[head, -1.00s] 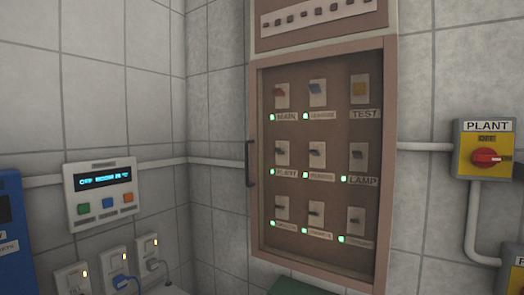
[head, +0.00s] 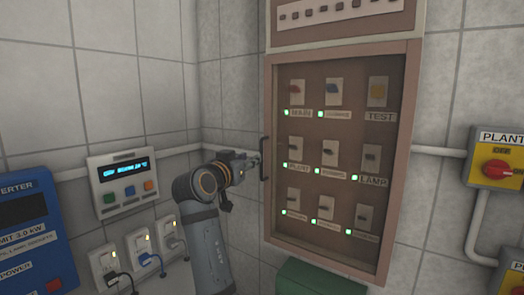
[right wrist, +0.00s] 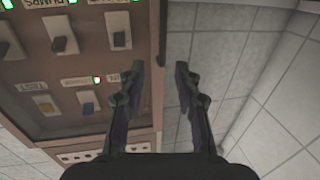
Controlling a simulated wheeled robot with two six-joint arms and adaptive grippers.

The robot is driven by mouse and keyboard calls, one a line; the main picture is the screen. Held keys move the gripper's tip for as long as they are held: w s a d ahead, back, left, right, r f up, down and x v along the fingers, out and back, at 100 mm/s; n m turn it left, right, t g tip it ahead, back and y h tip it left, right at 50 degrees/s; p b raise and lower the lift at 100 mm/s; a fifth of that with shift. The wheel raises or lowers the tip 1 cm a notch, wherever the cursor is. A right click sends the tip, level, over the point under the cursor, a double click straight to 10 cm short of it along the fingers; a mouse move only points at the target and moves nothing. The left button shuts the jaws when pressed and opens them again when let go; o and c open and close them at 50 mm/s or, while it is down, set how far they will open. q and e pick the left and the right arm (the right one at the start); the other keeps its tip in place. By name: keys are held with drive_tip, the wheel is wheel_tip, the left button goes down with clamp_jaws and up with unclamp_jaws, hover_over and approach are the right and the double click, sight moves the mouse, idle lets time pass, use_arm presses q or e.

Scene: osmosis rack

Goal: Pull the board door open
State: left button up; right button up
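The board door (head: 337,235) is a brown-framed panel with a clear front, and it looks shut against its cabinet. Its dark upright bar handle (head: 264,158) is on the left edge. My right gripper (head: 254,160) is at the handle's left side in the head view, close to it. In the right wrist view, turned upside down, my right gripper (right wrist: 155,75) has its two fingers apart. The dark handle bar (right wrist: 163,35) shows between and beyond the fingertips. I cannot tell whether they touch it. My left gripper is not in view.
Behind the door are several labelled switches with green lamps. A display box (head: 122,183), sockets (head: 140,248) and a blue inverter (head: 38,235) are on the left. A yellow plant switch (head: 495,160) is on the right. A green object (head: 310,281) is below the door.

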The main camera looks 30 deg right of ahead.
sight(261, 152)
drive_tip(key=p+x, duration=0.5)
drive_tip(key=x, duration=0.5)
drive_tip(key=shift+w+p, duration=0.15)
drive_tip(key=shift+p, duration=0.25)
drive_tip(key=shift+w+d+f, duration=0.1)
drive_tip(key=shift+w+d, duration=0.1)
clamp_jaws()
